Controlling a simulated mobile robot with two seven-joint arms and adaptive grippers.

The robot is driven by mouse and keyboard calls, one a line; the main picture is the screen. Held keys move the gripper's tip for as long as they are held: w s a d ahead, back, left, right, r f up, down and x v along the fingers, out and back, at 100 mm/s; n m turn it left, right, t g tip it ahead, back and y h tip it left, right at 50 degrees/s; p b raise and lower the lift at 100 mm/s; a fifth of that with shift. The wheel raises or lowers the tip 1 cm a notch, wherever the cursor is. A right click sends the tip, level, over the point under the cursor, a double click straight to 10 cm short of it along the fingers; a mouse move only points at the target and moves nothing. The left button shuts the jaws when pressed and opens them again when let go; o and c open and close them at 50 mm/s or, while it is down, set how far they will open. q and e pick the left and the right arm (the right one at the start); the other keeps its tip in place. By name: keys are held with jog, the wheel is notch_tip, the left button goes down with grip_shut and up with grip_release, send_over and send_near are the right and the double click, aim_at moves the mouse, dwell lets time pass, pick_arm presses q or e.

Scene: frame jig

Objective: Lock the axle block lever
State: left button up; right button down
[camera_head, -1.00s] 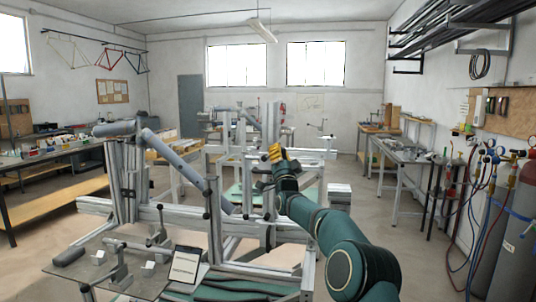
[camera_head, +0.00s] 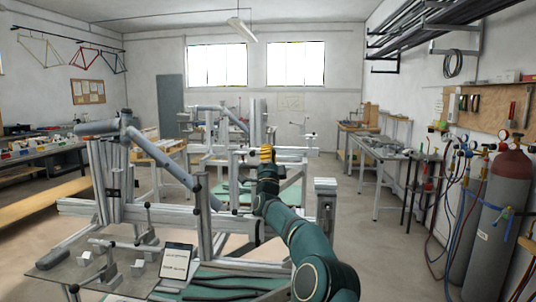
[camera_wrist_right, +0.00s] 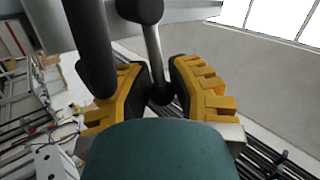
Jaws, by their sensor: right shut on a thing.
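My right gripper (camera_head: 265,153), with yellow fingers, is at the right part of the near frame jig in the head view. In the right wrist view its two fingers (camera_wrist_right: 162,88) close around the black ball end of a lever (camera_wrist_right: 153,48). The lever is a thin grey rod that runs up to a round dark pivot (camera_wrist_right: 140,8). The axle block itself is hard to make out; the gripper and arm cover this part of the jig in the head view. My left gripper is not in view.
The near frame jig (camera_head: 150,210) of grey profiles and tubes stands left of my arm. A sign (camera_head: 176,262) stands at its front. Another jig is behind. Gas cylinders (camera_head: 492,220) with hoses stand at the right. Bare floor lies between them and my arm.

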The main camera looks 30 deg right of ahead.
dwell(0.3)
jog(key=c, duration=1)
grip_release()
jog(key=shift+c, duration=0.2)
jog(key=shift+s+f, duration=0.1)
jog(key=v, duration=1.2)
